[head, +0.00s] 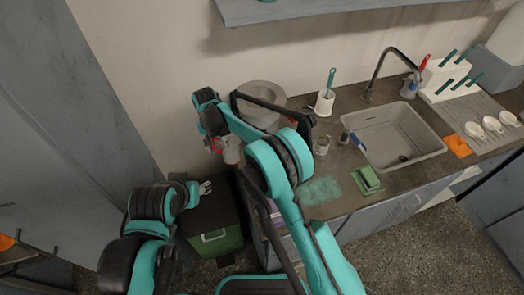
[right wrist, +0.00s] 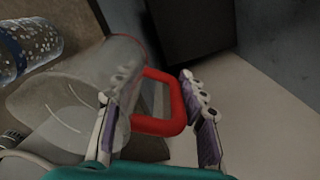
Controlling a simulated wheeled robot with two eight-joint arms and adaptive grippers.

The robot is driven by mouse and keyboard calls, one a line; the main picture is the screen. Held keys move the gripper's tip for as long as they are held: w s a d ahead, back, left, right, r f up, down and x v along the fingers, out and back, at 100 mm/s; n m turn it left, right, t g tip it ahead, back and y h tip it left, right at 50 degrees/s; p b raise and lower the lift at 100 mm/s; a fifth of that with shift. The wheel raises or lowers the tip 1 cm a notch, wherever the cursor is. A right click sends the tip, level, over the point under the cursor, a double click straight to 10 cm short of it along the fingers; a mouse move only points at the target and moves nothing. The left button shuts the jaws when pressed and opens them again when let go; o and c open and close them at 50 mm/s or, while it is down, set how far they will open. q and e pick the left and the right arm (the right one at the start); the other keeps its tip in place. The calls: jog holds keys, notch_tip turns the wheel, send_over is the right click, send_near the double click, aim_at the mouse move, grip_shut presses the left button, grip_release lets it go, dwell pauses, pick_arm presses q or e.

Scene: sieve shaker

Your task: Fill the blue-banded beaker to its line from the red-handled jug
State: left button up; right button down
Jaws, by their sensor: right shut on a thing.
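The red-handled jug (right wrist: 75,95) is a clear vessel at the left of the right wrist view. Its red handle (right wrist: 178,108) runs between the fingers of my right gripper (right wrist: 155,118), which is shut on it. In the head view the jug (head: 231,151) is held by the counter's left end, partly behind my right arm. Its fill level is unclear. A clear vessel with blue (right wrist: 24,46), seemingly the blue-banded beaker, stands beyond the jug; its line cannot be made out. My left gripper (head: 205,187) is low at the left, apart from the jug; its jaw state is unclear.
A round grey container (head: 262,92) stands at the counter's back left. A small glass (head: 321,145) and a white holder (head: 324,103) stand left of the sink (head: 392,127). A green bin (head: 222,242) is below.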

aim_at(225, 148)
jog(key=shift+w+d+r, duration=0.1)
jog(key=shift+d, duration=0.05)
jog(key=shift+s+d+r+y, duration=0.2)
jog(key=shift+r+y, duration=0.25)
jog(key=shift+y, duration=0.25)
jog(key=shift+s+d+r+t+y+p, duration=0.1)
jog(key=shift+d+r+t+y+p, duration=0.4)
jog(key=shift+y, duration=0.4)
jog(key=shift+s+d+r+y, duration=0.2)
jog(key=shift+d+r+y, duration=0.5)
jog(key=shift+y, duration=0.5)
jog(key=r+y, duration=0.1)
jog(key=d+r+t+y, duration=0.1)
jog(key=r+y, duration=0.1)
jog(key=d+r+y, duration=0.1)
jog(key=r, duration=0.1)
jog(key=shift+s+d+r+t, duration=0.15)
jog(key=shift+s+r+t, duration=0.1)
jog(key=shift+s+t, duration=0.05)
